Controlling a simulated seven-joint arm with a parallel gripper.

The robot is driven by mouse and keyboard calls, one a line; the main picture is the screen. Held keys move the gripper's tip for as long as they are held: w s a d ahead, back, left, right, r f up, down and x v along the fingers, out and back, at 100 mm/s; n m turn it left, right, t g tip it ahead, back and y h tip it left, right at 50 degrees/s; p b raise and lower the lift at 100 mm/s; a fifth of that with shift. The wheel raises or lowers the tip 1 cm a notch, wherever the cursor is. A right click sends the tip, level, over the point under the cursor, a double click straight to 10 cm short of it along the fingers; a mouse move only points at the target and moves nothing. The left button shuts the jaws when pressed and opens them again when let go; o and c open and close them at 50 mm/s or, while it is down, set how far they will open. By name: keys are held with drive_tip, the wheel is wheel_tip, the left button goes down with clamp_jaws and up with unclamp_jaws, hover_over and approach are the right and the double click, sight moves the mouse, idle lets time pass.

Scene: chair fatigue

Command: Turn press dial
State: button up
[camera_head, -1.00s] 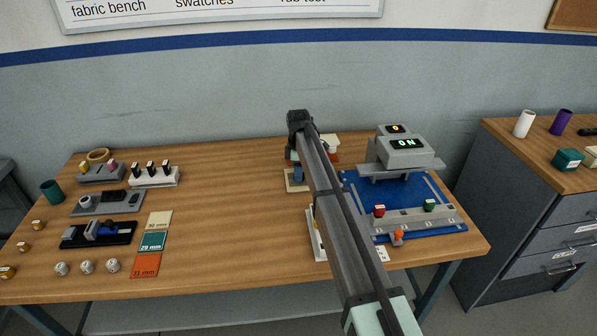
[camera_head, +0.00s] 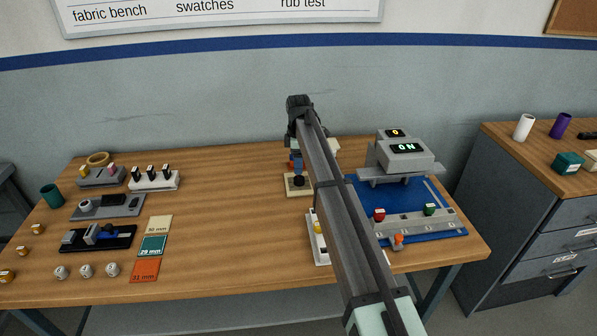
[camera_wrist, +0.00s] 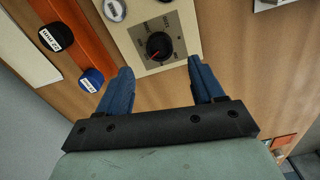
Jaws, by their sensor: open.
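The dial is a round black knob (camera_wrist: 159,46) with a red mark, set on a grey face on a cream plate (camera_wrist: 187,22) with printed labels around it. In the head view the dark knob (camera_head: 299,181) sits on its small cream plate, just below my gripper (camera_head: 297,163). In the wrist view my gripper (camera_wrist: 160,66) has its two blue fingers apart and empty. The knob shows between and just beyond the fingertips, with no visible contact. The press (camera_head: 405,155) is a grey machine with displays reading "0" and "ON", on a blue base.
A white strip (camera_head: 318,243) lies near my arm. The table's middle is clear.

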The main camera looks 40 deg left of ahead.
sight(299, 178)
wheel_tip(299, 178, up, 8)
drive_tip(key=shift+f, duration=0.25)
idle(0.5)
